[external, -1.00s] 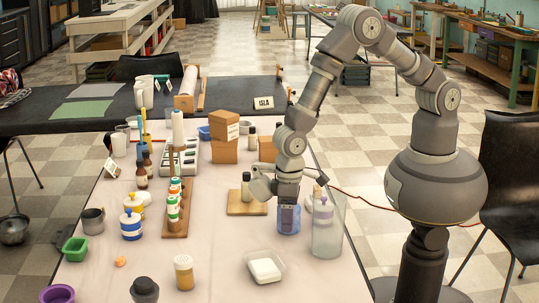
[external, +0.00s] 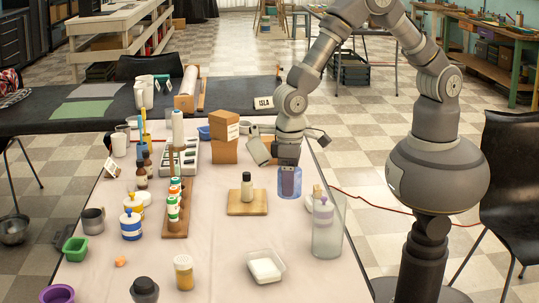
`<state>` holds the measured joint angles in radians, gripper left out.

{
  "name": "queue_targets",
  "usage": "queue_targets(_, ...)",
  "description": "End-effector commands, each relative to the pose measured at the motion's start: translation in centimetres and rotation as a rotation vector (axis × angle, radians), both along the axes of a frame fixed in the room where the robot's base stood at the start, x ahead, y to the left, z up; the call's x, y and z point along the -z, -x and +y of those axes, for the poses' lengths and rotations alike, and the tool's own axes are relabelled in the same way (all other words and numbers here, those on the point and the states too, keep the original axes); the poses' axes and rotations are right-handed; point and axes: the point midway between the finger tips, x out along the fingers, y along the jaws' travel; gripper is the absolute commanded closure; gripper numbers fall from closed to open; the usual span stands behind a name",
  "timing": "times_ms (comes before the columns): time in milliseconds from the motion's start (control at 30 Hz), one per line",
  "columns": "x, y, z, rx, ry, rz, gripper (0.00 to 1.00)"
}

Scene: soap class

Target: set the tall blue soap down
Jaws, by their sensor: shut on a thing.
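My gripper (external: 289,168) points down over the right side of the table and is shut on the tall blue soap (external: 290,185). The soap is a translucent blue block, held upright, with a darker patch where the gripper covers its middle. It appears to hang above the tabletop, behind the clear bottle with the lilac top (external: 325,235). The gripper's fingers partly hide the soap's upper part.
A wooden board (external: 236,211) with a small dark-capped bottle (external: 247,188) stands left of the soap. Cardboard boxes (external: 223,151) are behind it. A clear dish with white soap (external: 266,268) lies in front. The table between dish and board is bare.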

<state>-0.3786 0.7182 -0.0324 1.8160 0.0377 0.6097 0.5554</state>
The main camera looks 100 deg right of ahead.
Motion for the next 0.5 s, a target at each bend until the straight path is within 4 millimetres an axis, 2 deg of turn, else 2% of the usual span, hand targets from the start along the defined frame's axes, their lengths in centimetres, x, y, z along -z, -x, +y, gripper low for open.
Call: queue_targets(500,-11.0,-0.1,0.0,0.0,-0.002,-0.007,0.72)
